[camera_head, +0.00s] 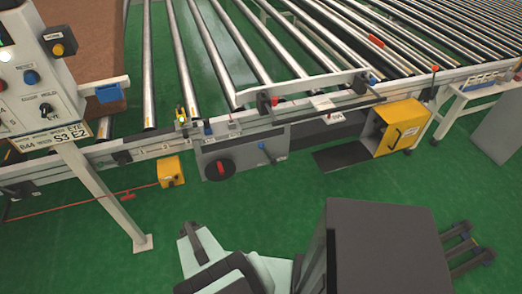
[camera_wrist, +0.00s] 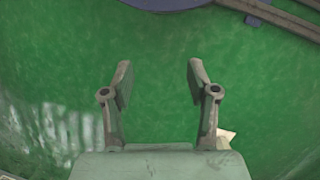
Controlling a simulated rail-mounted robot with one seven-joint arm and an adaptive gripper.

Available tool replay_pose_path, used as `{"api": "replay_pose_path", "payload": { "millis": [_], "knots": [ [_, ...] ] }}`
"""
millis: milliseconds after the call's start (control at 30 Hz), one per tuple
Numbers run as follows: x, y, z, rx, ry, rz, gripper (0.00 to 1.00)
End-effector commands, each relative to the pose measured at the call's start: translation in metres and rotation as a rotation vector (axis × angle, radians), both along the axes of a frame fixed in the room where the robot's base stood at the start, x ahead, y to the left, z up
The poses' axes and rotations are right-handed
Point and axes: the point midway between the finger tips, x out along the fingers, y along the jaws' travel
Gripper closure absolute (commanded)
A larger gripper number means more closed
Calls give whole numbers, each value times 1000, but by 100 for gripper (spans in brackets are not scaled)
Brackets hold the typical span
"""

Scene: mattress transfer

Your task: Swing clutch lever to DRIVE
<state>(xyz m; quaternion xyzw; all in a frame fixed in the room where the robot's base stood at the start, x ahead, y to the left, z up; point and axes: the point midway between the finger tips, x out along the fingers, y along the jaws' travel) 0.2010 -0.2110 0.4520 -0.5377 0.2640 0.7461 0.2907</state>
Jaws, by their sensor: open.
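No label in view clearly marks a clutch lever or a DRIVE position. The lettering there is too small to read. My gripper (camera_wrist: 160,75) is open and empty in the wrist view, its two fingers wide apart above the green floor. My arm shows low in the head view, in front of the conveyor and well apart from the panel.
The roller conveyor (camera_head: 205,48) runs across the back. A yellow box (camera_head: 398,128) hangs at its right, and a smaller yellow box (camera_head: 170,171) is at its left. A control post (camera_head: 100,195) stands at left. A red cord (camera_head: 80,205) runs low. The green floor in front is mostly clear.

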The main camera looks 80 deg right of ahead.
Motion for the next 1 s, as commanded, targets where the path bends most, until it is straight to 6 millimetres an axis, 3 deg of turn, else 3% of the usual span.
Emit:
{"api": "replay_pose_path", "payload": {
  "millis": [233, 567, 767, 1000],
  "knots": [
    [-32, -81, -24, -195, -92, -176, 41],
    [-104, -191, -30, -536, -199, -360, 41],
    [-162, -254, -15, -795, -261, -431, 41],
    [-224, -315, 31, -1149, -365, -424, 41]
  ]
}}
